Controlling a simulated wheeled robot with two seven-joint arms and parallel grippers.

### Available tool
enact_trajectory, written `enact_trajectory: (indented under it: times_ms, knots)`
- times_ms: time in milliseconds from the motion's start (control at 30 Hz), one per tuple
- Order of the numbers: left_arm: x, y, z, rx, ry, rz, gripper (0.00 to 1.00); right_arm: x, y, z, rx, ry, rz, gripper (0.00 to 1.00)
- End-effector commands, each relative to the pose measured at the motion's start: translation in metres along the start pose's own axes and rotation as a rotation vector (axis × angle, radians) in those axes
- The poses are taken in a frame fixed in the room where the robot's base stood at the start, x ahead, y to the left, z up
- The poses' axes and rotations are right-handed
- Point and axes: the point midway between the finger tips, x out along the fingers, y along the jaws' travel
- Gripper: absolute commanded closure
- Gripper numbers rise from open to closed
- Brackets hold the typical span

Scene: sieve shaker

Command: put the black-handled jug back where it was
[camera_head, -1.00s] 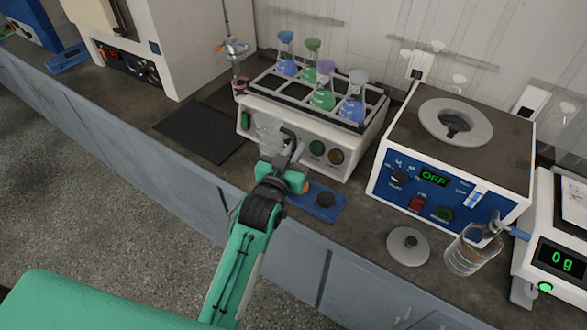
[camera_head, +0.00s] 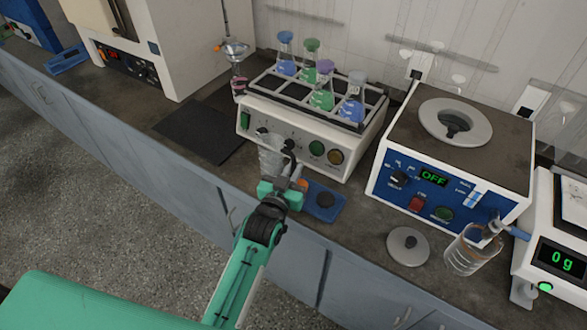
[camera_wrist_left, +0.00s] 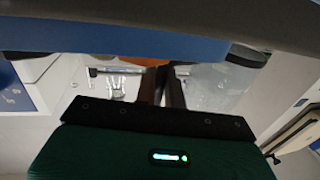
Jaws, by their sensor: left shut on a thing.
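The clear jug with the black handle (camera_head: 270,157) is in front of the white shaker box with the flask rack. My left gripper (camera_head: 288,165) is shut on it by its handle, on the right side of the jug. The jug looks roughly upright; I cannot tell whether its base touches the bench. In the left wrist view the clear jug wall (camera_wrist_left: 215,85) shows just right of the closed dark fingers (camera_wrist_left: 163,85). My right gripper is not in view.
A black mat (camera_head: 200,132) lies to the left. The shaker box (camera_head: 300,143) stands behind. A round lid (camera_head: 407,246) and a blue-handled jug (camera_head: 470,252) stand farther right.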

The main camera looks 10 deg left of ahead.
Motion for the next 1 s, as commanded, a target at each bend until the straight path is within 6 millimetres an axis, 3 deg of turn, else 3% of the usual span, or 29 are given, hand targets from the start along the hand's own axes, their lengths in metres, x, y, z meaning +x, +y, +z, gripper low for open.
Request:
enact_trajectory:
  times_ms: [100, 133, 233, 500, 633, 1000]
  knots:
    - [0.000, 0.000, 0.004, 0.000, 0.001, 0.000, 1.00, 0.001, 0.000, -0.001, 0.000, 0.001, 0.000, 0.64]
    - [0.000, 0.000, 0.004, 0.000, -0.001, 0.000, 0.85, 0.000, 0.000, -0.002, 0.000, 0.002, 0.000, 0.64]
    - [0.000, 0.000, 0.004, 0.000, -0.001, 0.000, 0.67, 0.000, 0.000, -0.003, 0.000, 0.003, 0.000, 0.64]
    - [0.000, 0.000, 0.003, 0.000, 0.000, 0.000, 0.67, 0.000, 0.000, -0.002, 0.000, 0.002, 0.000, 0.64]
    - [0.000, 0.000, -0.007, 0.000, 0.001, 0.000, 0.67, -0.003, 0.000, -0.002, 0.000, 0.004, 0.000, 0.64]
    - [-0.065, 0.000, -0.002, 0.000, -0.002, 0.000, 0.67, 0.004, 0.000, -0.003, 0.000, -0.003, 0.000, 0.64]
